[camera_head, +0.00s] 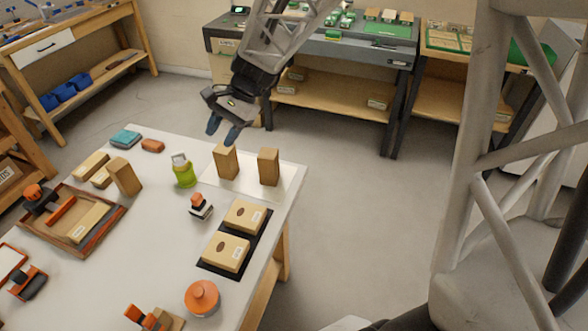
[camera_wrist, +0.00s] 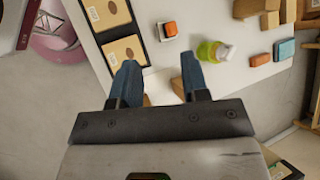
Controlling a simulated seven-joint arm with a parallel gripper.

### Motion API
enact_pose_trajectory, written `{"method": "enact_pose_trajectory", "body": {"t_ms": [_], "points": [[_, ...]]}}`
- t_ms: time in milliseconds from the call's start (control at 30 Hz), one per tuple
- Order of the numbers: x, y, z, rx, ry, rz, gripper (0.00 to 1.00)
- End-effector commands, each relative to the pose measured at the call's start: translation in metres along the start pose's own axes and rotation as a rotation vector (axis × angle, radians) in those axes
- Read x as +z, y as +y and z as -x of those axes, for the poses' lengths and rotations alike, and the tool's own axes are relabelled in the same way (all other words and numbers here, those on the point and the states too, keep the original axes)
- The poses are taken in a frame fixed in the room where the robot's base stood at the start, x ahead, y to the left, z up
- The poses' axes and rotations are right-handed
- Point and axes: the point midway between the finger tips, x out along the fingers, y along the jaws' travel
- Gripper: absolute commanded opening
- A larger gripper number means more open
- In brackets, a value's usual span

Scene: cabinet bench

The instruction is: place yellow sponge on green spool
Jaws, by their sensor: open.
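I cannot make out a yellow sponge or a green spool in either view. The nearest in colour is a lime-green container with a pale top (camera_head: 183,173) on the white table; it also shows in the wrist view (camera_wrist: 208,51). A teal block (camera_head: 125,138) and a small orange block (camera_head: 152,145) lie at the table's far left corner. My gripper (camera_head: 223,131) is open and empty, above the table's far edge, near two upright wooden blocks. In the wrist view its blue fingers (camera_wrist: 160,72) are spread apart.
The upright wooden blocks (camera_head: 227,161) (camera_head: 268,167) stand near the far right corner. Two tan boxes sit on a black mat (camera_head: 262,229). A wooden tray (camera_head: 112,221), an orange round object (camera_head: 202,298) and a small orange-topped stamp (camera_head: 200,207) are also on the table.

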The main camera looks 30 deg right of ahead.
Motion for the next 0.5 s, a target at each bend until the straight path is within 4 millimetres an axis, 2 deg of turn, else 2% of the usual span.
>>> {"method": "enact_pose_trajectory", "body": {"t_ms": [33, 200, 500], "points": [[0.011, 0.009, 0.005, 0.015, 0.029, 0.038, 0.42], [0.040, 0.039, 0.018, 0.079, 0.124, 0.176, 0.42], [0.084, 0.096, 0.037, 0.200, 0.290, 0.415, 0.42]]}}
